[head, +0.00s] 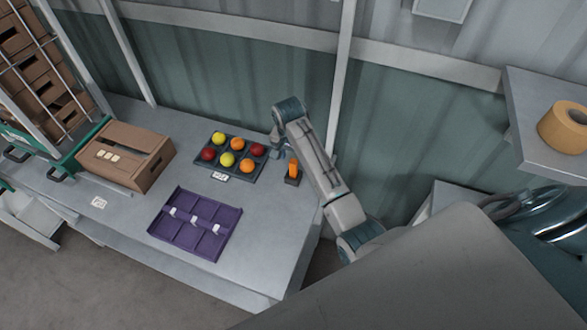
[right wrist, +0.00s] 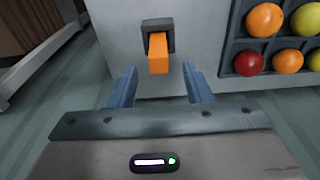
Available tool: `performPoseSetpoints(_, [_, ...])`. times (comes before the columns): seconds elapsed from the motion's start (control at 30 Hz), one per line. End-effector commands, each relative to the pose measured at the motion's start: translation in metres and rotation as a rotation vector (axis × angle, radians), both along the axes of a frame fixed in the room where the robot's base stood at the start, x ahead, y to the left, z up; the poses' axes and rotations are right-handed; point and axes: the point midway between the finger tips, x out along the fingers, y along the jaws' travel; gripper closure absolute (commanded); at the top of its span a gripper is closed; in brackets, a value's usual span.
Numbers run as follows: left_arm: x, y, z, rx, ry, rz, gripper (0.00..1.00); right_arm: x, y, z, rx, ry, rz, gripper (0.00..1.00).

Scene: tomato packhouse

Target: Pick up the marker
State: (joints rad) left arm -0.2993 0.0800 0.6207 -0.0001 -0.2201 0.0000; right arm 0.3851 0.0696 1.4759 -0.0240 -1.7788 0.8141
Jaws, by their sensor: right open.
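The marker (head: 293,168) is orange and stands in a small dark holder (head: 292,181) on the table, to the right of the tomato tray. In the right wrist view the marker (right wrist: 158,54) sticks out of the holder (right wrist: 157,26) toward me. My right gripper (head: 284,155) is just beside it in the head view. In the right wrist view the two blue fingers (right wrist: 160,80) are open and empty. The marker's end lies near the middle of the gap, at or just beyond the fingertips; the exact depth is unclear. My left gripper is not in view.
A dark tray (head: 239,178) of red, yellow and orange tomatoes lies left of the holder. A purple divided tray (head: 193,251) is nearer, and a cardboard box (head: 144,184) is farther left. A shelf with a tape roll (head: 566,127) is at right. The table's front right is clear.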

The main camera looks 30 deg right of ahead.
Motion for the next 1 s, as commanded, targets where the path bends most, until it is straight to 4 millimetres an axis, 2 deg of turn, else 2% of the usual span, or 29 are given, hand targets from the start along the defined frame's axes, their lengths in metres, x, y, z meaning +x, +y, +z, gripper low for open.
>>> performPoseSetpoints(0.23, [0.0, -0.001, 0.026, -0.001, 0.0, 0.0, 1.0, 0.0, -0.003, -0.026, 0.0, 0.006, 0.0, 0.55])
performPoseSetpoints(0.4, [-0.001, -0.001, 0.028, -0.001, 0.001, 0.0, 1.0, 0.002, -0.005, -0.047, 0.0, 0.003, 0.0, 0.55])
performPoseSetpoints(0.67, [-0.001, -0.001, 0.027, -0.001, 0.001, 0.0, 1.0, 0.003, -0.005, -0.051, 0.0, 0.0, 0.001, 0.55])
performPoseSetpoints(0.77, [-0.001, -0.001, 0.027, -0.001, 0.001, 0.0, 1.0, 0.003, -0.005, -0.051, 0.0, 0.0, 0.001, 0.7])
performPoseSetpoints(0.9, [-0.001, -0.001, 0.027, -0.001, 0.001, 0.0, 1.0, 0.003, -0.005, -0.051, 0.0, 0.0, 0.001, 0.98])
performPoseSetpoints(1.0, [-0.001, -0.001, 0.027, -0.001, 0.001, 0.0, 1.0, 0.003, -0.005, -0.051, 0.0, 0.0, 0.001, 1.0])
